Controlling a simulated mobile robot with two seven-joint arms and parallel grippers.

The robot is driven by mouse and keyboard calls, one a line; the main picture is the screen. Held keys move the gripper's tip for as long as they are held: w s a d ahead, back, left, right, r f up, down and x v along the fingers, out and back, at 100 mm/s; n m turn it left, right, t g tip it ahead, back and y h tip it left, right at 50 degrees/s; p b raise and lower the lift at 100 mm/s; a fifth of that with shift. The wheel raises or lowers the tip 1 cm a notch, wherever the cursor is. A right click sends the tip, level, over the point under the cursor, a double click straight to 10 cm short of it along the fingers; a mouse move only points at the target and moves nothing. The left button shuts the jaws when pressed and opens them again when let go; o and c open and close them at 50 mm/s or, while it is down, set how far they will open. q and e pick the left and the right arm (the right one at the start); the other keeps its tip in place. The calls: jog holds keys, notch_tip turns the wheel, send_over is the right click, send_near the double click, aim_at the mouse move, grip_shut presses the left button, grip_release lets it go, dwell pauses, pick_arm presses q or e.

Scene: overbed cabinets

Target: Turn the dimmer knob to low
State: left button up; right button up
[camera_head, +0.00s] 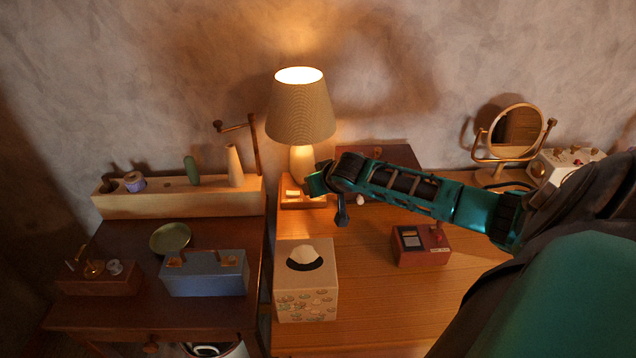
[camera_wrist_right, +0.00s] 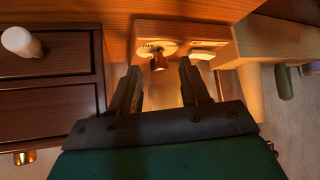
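A lit table lamp (camera_head: 301,115) stands on a wooden base (camera_head: 290,205) against the wall. In the right wrist view the wooden panel (camera_wrist_right: 228,35) carries a small brass dimmer knob (camera_wrist_right: 159,63) with printed markings beside it, too blurred to read. A pale button or plate (camera_wrist_right: 202,54) sits to its right. My right gripper (camera_wrist_right: 160,80) is open, its fingers on either side of the knob, with visible gaps. In the head view the right gripper (camera_head: 318,183) is at the lamp base and hides part of it. My left gripper is in neither view.
A dark drawer box (camera_wrist_right: 50,85) with a white knob (camera_wrist_right: 22,42) is close on the left in the wrist view. A tissue box (camera_head: 306,290), a red box (camera_head: 422,245), and a mirror (camera_head: 517,130) stand on the desk. A long wooden block (camera_head: 190,203) is left of the lamp.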

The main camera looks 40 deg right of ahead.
jog(key=v, duration=1.3)
